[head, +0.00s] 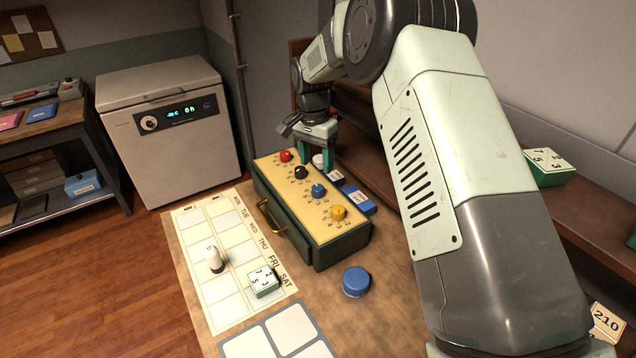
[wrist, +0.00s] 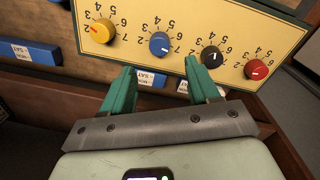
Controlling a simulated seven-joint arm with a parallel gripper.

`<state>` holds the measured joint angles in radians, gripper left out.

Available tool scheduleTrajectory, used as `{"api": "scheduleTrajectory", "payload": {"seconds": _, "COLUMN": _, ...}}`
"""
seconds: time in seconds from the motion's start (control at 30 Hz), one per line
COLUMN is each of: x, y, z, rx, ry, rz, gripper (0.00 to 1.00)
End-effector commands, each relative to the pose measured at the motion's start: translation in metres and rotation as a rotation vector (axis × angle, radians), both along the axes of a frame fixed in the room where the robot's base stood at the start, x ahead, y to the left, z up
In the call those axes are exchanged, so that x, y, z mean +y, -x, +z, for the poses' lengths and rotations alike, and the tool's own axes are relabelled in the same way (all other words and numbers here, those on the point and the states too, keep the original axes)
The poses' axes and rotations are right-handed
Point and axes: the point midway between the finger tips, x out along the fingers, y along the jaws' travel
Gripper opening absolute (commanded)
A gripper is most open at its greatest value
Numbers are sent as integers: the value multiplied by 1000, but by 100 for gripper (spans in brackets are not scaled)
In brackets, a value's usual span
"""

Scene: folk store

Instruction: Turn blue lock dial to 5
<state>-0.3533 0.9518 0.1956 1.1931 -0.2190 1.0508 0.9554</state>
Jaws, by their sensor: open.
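The blue dial (head: 318,190) is on the yellow top panel of a green lock box (head: 334,247), between the black dial (head: 301,172) and the yellow dial (head: 338,212). In the wrist view the blue dial (wrist: 160,43) lies just beyond my fingertips, near the middle of the gap. Its small white mark is on its lower side there; I cannot tell which number it points at. My gripper (head: 318,155) is over the box's far side, open. In the wrist view my gripper (wrist: 160,68) has both green fingers apart with nothing between them.
The red dial (head: 285,156) is at the box's far end. Blue labelled boxes (head: 360,203) stand along its right side. A blue round object (head: 356,282), a white pegged piece (head: 215,259) and a numbered block (head: 264,282) lie nearer. A brass handle (head: 270,216) juts left.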

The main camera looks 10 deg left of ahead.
Motion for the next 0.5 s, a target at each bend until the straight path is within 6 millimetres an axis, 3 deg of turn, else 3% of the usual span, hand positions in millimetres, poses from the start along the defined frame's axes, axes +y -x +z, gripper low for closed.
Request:
{"api": "scheduleTrajectory", "payload": {"seconds": 0.3, "x": -3, "y": 2, "z": -59, "rx": 4, "ry": 1, "rz": 0, "gripper": 60}}
{"api": "scheduleTrajectory", "payload": {"seconds": 0.5, "x": -4, "y": 2, "z": -77, "rx": 1, "ry": 0, "rz": 1, "gripper": 60}}
